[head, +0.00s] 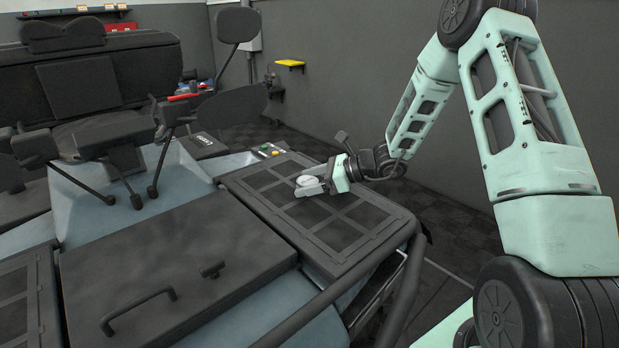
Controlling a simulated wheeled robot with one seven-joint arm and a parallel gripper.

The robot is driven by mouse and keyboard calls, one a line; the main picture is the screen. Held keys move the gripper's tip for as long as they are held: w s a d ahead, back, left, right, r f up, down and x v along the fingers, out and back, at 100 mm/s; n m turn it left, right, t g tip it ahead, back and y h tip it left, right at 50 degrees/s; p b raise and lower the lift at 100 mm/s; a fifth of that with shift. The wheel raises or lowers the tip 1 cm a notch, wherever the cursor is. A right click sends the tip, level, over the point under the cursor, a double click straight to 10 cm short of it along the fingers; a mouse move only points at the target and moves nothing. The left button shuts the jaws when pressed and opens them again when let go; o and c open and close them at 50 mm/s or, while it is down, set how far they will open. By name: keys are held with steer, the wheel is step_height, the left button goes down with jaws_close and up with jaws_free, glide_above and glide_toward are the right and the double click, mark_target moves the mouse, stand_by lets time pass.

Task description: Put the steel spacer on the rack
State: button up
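My gripper (309,186) is low over a dark, barred, rack-like panel (366,246) on the right side of the machine, and it points left. A small, pale grey, round piece (307,180), which looks like the steel spacer, is at its fingertips. One light finger shows along the piece's near side; the far finger is hidden or too small to make out. I cannot tell whether the fingers grip the piece, or whether it touches the panel below.
A dark lid with handles (170,262) lies left of the barred panel. A black tube rail (345,285) runs along the near right edge. Levers (153,190) and a seat (100,90) stand at the left.

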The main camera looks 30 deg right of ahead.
steer(key=shift+r, duration=0.15)
